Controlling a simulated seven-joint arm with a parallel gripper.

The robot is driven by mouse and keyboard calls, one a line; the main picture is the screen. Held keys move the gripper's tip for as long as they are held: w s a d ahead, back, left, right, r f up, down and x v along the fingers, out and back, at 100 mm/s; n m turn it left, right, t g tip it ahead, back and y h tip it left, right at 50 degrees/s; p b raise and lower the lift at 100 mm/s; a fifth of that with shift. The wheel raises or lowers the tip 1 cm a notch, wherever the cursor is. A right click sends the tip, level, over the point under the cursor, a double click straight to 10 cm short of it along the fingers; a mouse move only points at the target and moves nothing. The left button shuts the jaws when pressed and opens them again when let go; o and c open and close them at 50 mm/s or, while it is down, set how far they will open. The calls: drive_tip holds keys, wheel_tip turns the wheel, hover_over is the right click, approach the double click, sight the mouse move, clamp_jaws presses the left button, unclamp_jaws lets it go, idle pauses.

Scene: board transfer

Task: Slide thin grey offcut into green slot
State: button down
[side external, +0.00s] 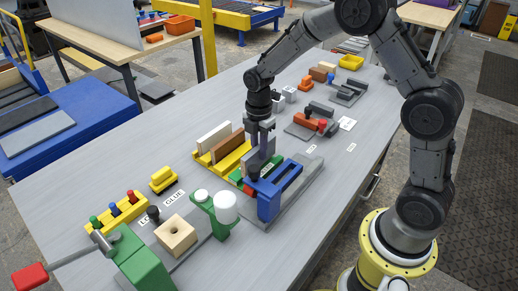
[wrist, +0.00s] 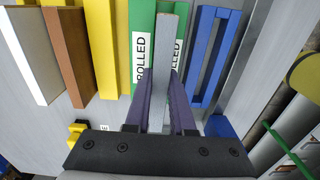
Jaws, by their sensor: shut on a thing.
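My gripper (wrist: 160,82) is shut on a thin grey offcut (wrist: 165,42), with one finger on each broad face. In the side external view my gripper (side external: 262,140) points down and the grey offcut (side external: 256,164) stands on edge below it. The green slot piece (wrist: 140,38) lies directly under or around the offcut, with green showing on both sides and a partly covered label reading "ROLLED". In the side external view only a little of the green slot piece (side external: 236,180) shows. I cannot tell whether the offcut's lower edge is inside the slot.
A blue slotted frame (side external: 270,190) stands close on the right of the green piece. A yellow rack (side external: 222,165) with a white board (side external: 213,136) and a brown board (side external: 227,146) stands on the left. A green clamp and wooden block (side external: 176,236) are nearer the front.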

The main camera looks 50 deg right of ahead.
drive_tip(key=shift+f, duration=1.65)
idle(0.4)
drive_tip(key=c, duration=0.7)
unclamp_jaws()
wheel_tip(320, 180, up, 14)
drive_tip(key=shift+f, duration=0.1)
